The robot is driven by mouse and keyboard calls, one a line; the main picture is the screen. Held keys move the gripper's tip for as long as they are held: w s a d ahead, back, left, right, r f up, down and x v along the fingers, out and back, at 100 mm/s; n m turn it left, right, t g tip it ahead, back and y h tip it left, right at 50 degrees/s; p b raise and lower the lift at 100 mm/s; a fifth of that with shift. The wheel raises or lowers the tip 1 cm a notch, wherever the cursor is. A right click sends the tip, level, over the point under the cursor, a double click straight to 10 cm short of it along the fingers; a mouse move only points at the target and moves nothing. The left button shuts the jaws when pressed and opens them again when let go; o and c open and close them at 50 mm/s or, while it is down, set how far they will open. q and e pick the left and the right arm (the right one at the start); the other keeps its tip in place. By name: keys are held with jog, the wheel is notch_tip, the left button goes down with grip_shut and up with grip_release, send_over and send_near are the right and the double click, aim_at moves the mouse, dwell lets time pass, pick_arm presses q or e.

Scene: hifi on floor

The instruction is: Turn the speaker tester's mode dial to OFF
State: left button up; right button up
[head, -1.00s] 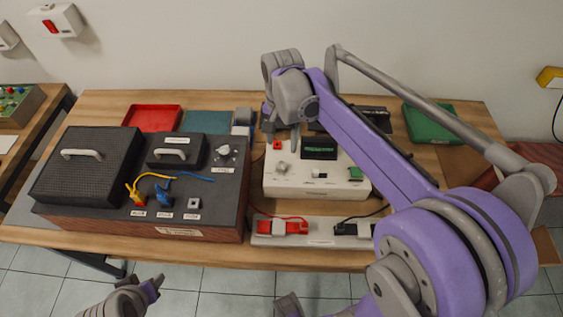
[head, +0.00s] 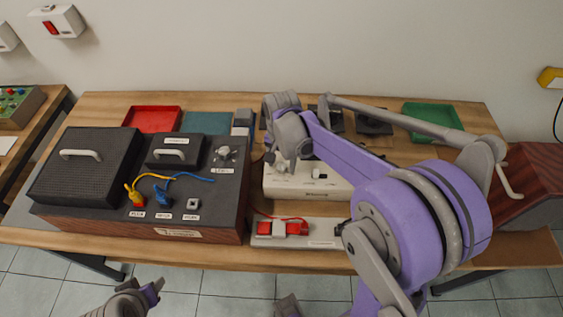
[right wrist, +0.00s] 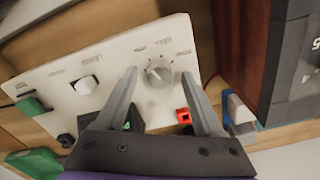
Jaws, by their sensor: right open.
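The speaker tester appears to be the white box (head: 325,192) at the middle of the table. Its face fills much of the right wrist view (right wrist: 60,80). Its round grey mode dial (right wrist: 159,73) has small labels around it, too blurred to read surely. My right gripper (head: 282,164) is low over the tester's left part and hides the dial in the head view. In the right wrist view the open fingers (right wrist: 159,76) stand either side of the dial; I cannot tell whether they touch it. My left gripper (head: 152,290) is partly in view at the bottom, away from the table.
A dark wood-sided unit (head: 170,234) with yellow and blue plugs stands close left of the tester. A strip with red clips (head: 283,229) lies in front. A red tray (head: 152,119), teal mat (head: 208,122) and green tray (head: 430,118) lie at the back.

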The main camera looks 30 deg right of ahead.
grip_shut()
jog(key=shift+n, duration=0.3)
jog(key=n, duration=0.3)
jog(key=shift+n+b, duration=0.3)
jog(key=n, duration=0.4)
jog(key=shift+n, duration=0.3)
dwell(0.4)
grip_release()
